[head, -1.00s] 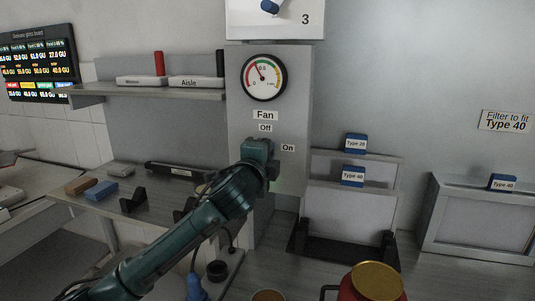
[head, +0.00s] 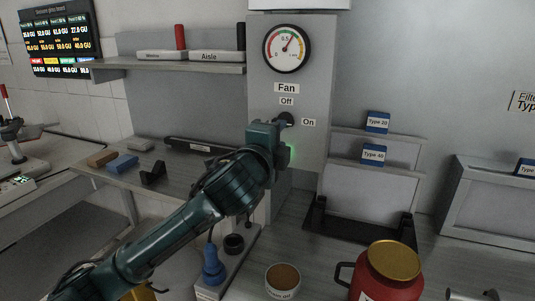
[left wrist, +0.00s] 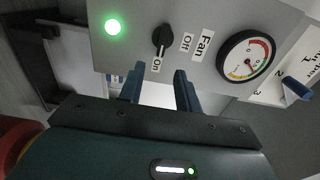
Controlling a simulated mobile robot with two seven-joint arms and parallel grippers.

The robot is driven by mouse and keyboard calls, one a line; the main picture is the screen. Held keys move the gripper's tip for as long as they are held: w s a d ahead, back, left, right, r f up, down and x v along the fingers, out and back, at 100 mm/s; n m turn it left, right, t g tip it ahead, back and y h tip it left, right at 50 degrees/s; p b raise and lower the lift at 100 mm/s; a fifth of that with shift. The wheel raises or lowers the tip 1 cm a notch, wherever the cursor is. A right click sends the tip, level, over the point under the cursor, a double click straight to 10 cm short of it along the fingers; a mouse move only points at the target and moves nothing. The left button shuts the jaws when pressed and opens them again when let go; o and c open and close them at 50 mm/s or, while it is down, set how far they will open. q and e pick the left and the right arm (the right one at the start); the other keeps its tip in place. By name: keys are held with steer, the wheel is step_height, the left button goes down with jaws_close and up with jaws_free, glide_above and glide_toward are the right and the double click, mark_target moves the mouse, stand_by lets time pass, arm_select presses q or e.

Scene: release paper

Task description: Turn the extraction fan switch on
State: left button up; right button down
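The fan switch is a black rotary knob that shows in the left wrist view (left wrist: 163,40), on a grey panel (left wrist: 135,15). Its long grip lies in line with the "On" label (left wrist: 156,65), and the "Off" label (left wrist: 188,41) is to one side. A round green light (left wrist: 113,27) beside the knob is lit. In the head view the knob (head: 287,119) is partly hidden behind my left gripper (head: 284,140). My left gripper's fingers (left wrist: 158,85) are apart with nothing between them, clear of the knob. My right gripper is not in view.
A pressure gauge (head: 287,47) is above the switch, its needle up and to the right. A red canister (head: 388,272) and a small cup (head: 283,280) stand on the counter below. Racks with blue filter blocks (head: 374,153) are to the right of the panel.

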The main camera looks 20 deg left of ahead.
arm_select(q)
steer(key=s, duration=0.6)
steer(key=shift+s+a+b, duration=0.15)
steer(key=shift+s+b, duration=0.1)
steer(key=shift+b, duration=0.15)
steer(key=s+d+f+n+g+h, duration=0.1)
steer(key=d+f+n+g, duration=0.15)
steer(key=f, duration=0.85)
steer(key=s+d+f+n+g+h, duration=0.15)
steer(key=f+n, duration=0.25)
steer(key=f, duration=0.8)
steer(key=s+a+f+n+g, duration=0.2)
steer(key=s+f+n, duration=0.7)
steer(key=s+f, duration=1)
step_height(320, 180, down, 3)
steer(key=shift+f+g, duration=0.1)
steer(key=shift+g, duration=0.8)
